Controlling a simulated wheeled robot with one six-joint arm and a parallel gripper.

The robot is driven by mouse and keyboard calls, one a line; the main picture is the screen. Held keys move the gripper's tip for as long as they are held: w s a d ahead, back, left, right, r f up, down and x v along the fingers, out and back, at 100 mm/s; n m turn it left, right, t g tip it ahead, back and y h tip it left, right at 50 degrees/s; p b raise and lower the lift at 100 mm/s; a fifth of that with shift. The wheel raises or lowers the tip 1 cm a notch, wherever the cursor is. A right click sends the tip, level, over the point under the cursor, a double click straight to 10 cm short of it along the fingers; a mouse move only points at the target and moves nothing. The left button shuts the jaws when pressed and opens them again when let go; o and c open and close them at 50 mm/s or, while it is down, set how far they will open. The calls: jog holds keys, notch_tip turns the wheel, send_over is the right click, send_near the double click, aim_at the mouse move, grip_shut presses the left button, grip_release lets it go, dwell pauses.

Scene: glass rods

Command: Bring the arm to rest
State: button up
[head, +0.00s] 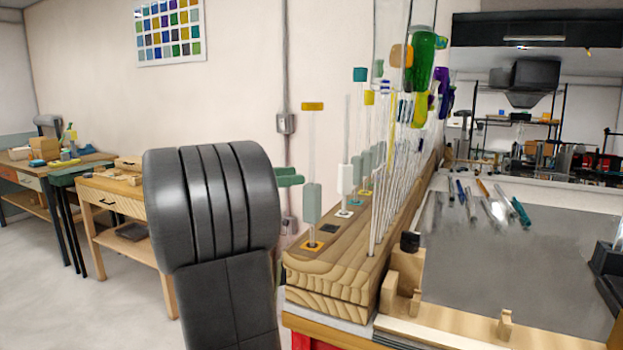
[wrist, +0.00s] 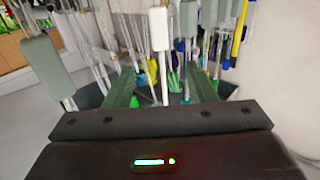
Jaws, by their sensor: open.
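My gripper (wrist: 162,84) shows in the wrist view as two green fingers standing wide apart. Nothing is clamped between them. A clear rod with a white block (wrist: 159,28) appears between the fingers; its depth from them is unclear. A rod with a grey-green block (wrist: 45,68) is close on the left. In the head view my dark arm link hides most of the gripper, and only green finger parts (head: 289,177) stick out. To their right, the grey-green block (head: 312,203) and the white block (head: 345,180) are on upright rods in a wooden rack (head: 330,275).
Many tall glass rods with coloured ends crowd the rack behind the front ones. A grey work surface (head: 530,265) with loose rods and pens (head: 490,208) lies right of it. Wooden benches (head: 120,200) stand at the left. Open floor (head: 60,300) is left of my arm.

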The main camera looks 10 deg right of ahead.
aim_at(340, 170)
jog(key=shift+s+a, duration=0.15)
jog(key=shift+a, duration=0.55)
jog(key=shift+s+a, duration=0.1)
jog(key=shift+a, duration=0.55)
jog(key=shift+d, duration=0.1)
jog(key=w+d, duration=0.1)
jog(key=d, duration=0.3)
jog(key=d+p, duration=0.1)
jog(key=d, duration=0.4)
jog(key=w+d+p, duration=0.1)
jog(key=d, duration=0.3)
jog(key=shift+w+d+r, duration=0.15)
jog(key=shift+w+d, duration=0.1)
jog(key=shift+w, duration=0.05)
jog(key=shift+a, duration=0.1)
